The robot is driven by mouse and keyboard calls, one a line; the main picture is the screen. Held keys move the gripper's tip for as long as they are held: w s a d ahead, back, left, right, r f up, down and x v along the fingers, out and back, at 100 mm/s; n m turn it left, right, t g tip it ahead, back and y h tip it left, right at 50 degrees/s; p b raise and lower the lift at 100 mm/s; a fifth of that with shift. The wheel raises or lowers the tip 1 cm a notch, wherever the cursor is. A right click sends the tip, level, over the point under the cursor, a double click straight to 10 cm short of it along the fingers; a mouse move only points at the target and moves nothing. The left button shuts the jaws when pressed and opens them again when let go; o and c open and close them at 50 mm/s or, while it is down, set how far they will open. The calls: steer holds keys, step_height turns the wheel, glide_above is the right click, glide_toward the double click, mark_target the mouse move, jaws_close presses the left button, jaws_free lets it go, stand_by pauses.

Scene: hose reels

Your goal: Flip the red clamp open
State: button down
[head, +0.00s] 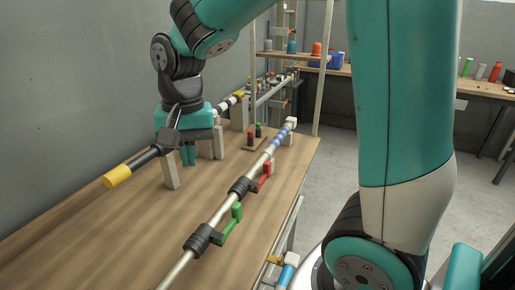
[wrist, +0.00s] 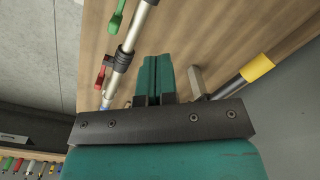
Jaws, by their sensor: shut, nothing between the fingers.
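The red clamp (head: 262,178) sits at a black collar (head: 240,187) on a long pale pole above the wooden table. Its lever runs along the pole's right side and has an upturned end. In the wrist view the red clamp (wrist: 101,76) is left of my fingers, partly behind the pole. My gripper (head: 188,158) is shut and empty, pointing down over the table to the left of the red clamp. The wrist view shows its two teal fingers (wrist: 156,78) together, apart from the pole. A similar green clamp (head: 232,222) sits nearer on the same pole.
A second pole with a yellow end (head: 118,176) lies left of my gripper, by a wooden support post (head: 170,170). Small red and green pieces (head: 254,132) stand behind the long pole. The table (head: 130,225) is bare at front left.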

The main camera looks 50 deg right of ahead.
steer(key=w+d+f+m+g+p, duration=0.1)
steer(key=w+d+m, duration=0.3)
steer(key=d+m, duration=0.3)
steer(key=w+d+f+m+g+h+p, duration=0.1)
steer(key=w+d+f+m, duration=0.1)
steer(key=w+d+m, duration=0.2)
steer(key=w+d+f+m+g+h+p, duration=0.1)
steer(key=w+d+m, duration=0.4)
steer(key=d+m, duration=0.6)
steer(key=m+g+p, duration=0.1)
steer(key=m, duration=0.2)
steer(key=shift+f+m, duration=0.4)
steer(key=p, duration=0.3)
glide_toward(262, 176)
steer(key=w+f, duration=0.1)
steer(key=w, duration=0.1)
steer(key=w+d+f, duration=0.1)
steer(key=w+f, duration=0.1)
steer(key=shift+d+f, duration=0.2)
steer(key=s+p, duration=0.1)
steer(key=s+d, duration=0.1)
steer(key=s, duration=0.1)
steer(key=shift+f+p, duration=0.2)
steer(key=shift+p, duration=0.2)
steer(key=shift+s+d+f, duration=0.2)
steer(key=shift+s, duration=0.2)
steer(key=shift+s+d+b, duration=0.2)
steer(key=shift+b, duration=0.1)
